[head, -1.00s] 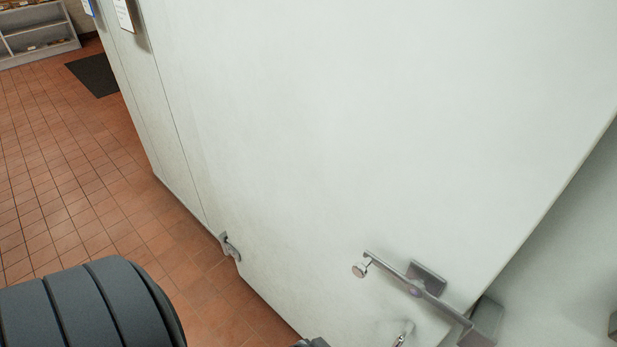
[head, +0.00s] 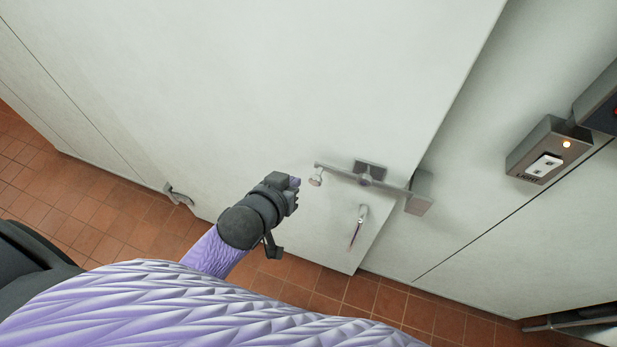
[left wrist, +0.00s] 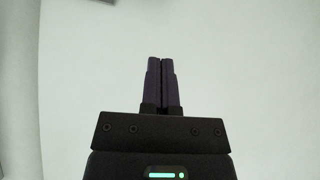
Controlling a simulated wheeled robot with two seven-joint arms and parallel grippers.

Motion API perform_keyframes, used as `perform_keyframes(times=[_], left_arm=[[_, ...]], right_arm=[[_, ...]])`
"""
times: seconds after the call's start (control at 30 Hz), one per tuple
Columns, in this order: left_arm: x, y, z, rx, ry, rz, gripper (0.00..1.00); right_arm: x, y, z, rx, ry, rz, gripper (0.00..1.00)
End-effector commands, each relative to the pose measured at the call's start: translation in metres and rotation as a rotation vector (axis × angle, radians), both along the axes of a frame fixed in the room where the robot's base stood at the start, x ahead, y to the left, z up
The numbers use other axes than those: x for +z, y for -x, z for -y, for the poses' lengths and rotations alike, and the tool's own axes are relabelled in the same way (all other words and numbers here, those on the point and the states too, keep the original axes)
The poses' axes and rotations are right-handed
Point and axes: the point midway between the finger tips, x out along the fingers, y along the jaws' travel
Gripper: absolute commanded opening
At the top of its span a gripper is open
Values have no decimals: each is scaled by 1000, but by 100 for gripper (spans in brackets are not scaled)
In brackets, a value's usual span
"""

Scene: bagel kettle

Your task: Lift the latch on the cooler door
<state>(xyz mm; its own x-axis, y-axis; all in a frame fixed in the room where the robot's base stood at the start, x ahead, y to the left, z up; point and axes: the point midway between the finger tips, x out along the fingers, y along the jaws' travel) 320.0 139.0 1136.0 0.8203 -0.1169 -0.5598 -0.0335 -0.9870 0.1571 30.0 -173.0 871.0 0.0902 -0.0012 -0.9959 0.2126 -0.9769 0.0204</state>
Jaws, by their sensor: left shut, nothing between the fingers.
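The white cooler door (head: 290,80) fills the upper middle of the head view. Its grey metal latch (head: 345,173) is a bar with a round knob at its left end, and it runs right to a catch block (head: 420,192) at the door edge. My left gripper (head: 296,183) is just left of the knob in the head view, apparently apart from it. In the left wrist view its two dark fingers (left wrist: 160,85) are together with nothing between them, facing a plain pale surface. My right gripper does not show.
A small handle with a hanging piece (head: 359,225) is below the latch. A grey light switch box (head: 547,152) is on the wall at right. A hinge-like fitting (head: 177,195) is at the door's left. Red tile floor (head: 320,290) lies below.

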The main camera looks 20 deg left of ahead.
Motion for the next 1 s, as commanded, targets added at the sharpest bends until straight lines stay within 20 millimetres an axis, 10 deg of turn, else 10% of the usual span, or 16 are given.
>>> perform_keyframes(times=[0.33, 1.0], left_arm=[[-47, -60, 9, 0, -1, -2, 0], [-79, -64, 15, -1, 2, -1, 0]], right_arm=[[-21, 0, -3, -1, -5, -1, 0], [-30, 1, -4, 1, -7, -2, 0]])
